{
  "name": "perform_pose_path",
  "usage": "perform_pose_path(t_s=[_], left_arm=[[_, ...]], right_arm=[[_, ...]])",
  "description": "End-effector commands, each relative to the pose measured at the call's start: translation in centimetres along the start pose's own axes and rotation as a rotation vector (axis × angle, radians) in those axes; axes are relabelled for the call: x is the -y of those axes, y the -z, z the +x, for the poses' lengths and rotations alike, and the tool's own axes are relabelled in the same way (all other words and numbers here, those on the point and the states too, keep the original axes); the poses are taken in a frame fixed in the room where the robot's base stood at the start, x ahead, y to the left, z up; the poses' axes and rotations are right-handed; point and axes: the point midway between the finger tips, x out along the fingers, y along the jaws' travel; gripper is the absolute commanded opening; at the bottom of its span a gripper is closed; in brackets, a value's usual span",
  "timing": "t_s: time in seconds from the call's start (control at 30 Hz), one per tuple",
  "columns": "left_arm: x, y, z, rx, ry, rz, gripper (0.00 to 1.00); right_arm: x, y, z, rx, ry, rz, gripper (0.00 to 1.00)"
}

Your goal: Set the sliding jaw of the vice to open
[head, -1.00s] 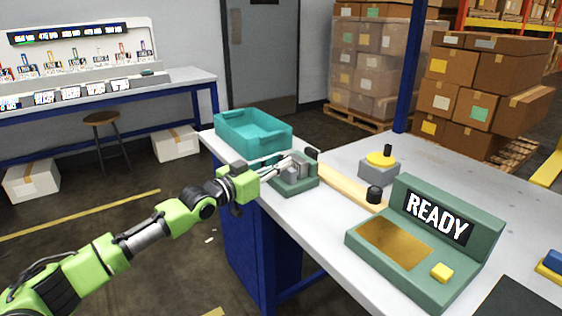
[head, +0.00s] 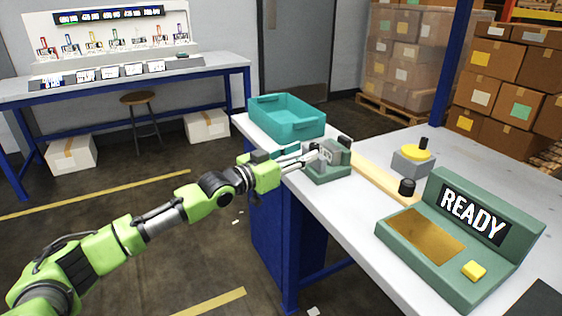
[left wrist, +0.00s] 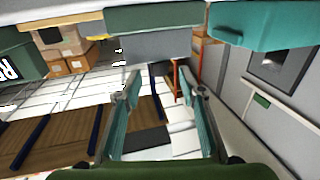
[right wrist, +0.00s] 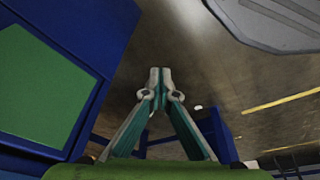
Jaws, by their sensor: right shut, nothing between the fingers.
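The vice (head: 327,172) stands at the near left edge of the white workbench, with a green base and grey jaw blocks. In the left wrist view its green body (left wrist: 155,17) and a grey block (left wrist: 158,47) hang at the top. My left gripper (head: 308,154) reaches the vice from the left in the head view. In the left wrist view its fingers (left wrist: 157,92) are apart, tips near the sides of the grey block; contact is unclear. The jaw gap is partly hidden by the fingers. My right gripper (right wrist: 160,72) is shut and empty, away from the vice.
A teal bin (head: 287,118) sits just behind the vice. To its right are a wooden strip (head: 385,180), a black knob (head: 407,187), a grey box with a yellow top (head: 414,160) and the green READY console (head: 440,250).

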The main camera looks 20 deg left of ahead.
Motion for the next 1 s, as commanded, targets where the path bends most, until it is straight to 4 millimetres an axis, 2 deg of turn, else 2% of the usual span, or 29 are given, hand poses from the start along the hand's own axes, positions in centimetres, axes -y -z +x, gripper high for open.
perform_pose_path(t_s=[0.1,0.3,0.5,0.7,1.0], left_arm=[[0.0,-0.2,-2.5,0.004,0.000,0.001,0.37],[0.1,-0.3,-6.2,0.005,0.002,0.000,0.37],[0.1,-0.3,-8.6,0.004,0.002,0.000,0.37],[0.1,-0.1,-9.6,0.001,0.002,0.001,0.37],[0.1,0.0,-9.7,0.000,0.001,0.000,0.37]], right_arm=[[0.0,0.0,0.0,-0.001,0.000,0.000,0.00],[0.0,0.1,0.0,-0.001,0.000,0.000,0.00],[0.0,0.1,0.0,-0.001,0.000,0.000,0.00],[0.0,0.1,0.0,-0.001,0.000,0.000,0.00],[0.0,0.1,0.0,-0.002,0.000,0.000,0.00]])
